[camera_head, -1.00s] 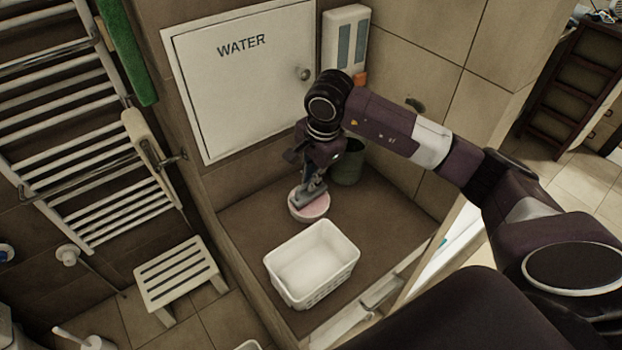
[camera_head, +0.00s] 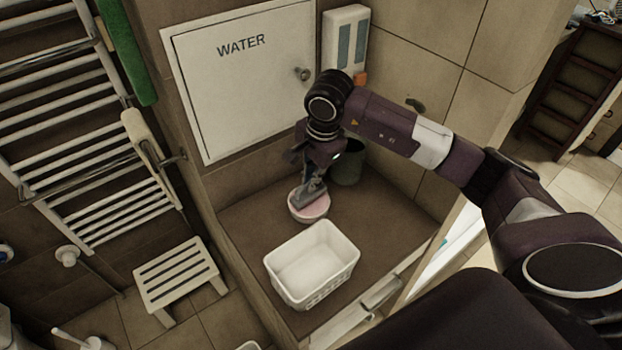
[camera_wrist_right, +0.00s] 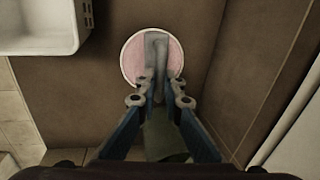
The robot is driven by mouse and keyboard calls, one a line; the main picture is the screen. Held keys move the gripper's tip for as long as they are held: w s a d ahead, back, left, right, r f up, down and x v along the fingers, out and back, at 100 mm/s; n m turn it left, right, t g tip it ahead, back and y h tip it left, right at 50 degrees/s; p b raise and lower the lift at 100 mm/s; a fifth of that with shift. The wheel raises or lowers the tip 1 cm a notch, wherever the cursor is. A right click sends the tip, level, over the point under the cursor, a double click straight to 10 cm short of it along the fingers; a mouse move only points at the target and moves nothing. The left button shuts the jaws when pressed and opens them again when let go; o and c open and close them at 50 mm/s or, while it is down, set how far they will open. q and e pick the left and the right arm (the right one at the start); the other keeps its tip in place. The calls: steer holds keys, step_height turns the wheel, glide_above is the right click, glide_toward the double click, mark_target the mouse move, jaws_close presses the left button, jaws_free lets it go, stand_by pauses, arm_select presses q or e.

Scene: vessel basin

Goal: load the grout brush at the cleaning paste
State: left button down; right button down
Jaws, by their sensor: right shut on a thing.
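The cleaning paste is a pink mass in a round white tub (camera_head: 311,214) on the brown ledge, behind the white basket. It also shows in the right wrist view (camera_wrist_right: 133,60), at the top centre. My right gripper (camera_head: 314,186) is just above the tub, pointing down. In the right wrist view my right gripper (camera_wrist_right: 160,92) is shut on the grey grout brush (camera_wrist_right: 157,52). The brush head lies over the pink paste within the tub's rim; whether it touches the paste I cannot tell. My left gripper is not in view.
A white basket (camera_head: 350,264) stands on the ledge (camera_head: 245,215) in front of the tub. A dark green bucket (camera_head: 348,165) stands close behind my right gripper. The wall with the WATER panel (camera_head: 240,85) is to the left. A white stool (camera_head: 178,272) stands on the floor.

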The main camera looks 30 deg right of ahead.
steer(key=shift+r+p, duration=0.45)
steer(key=shift+r, duration=0.35)
steer(key=shift+r+p, duration=1.2)
steer(key=shift+r, duration=1.45)
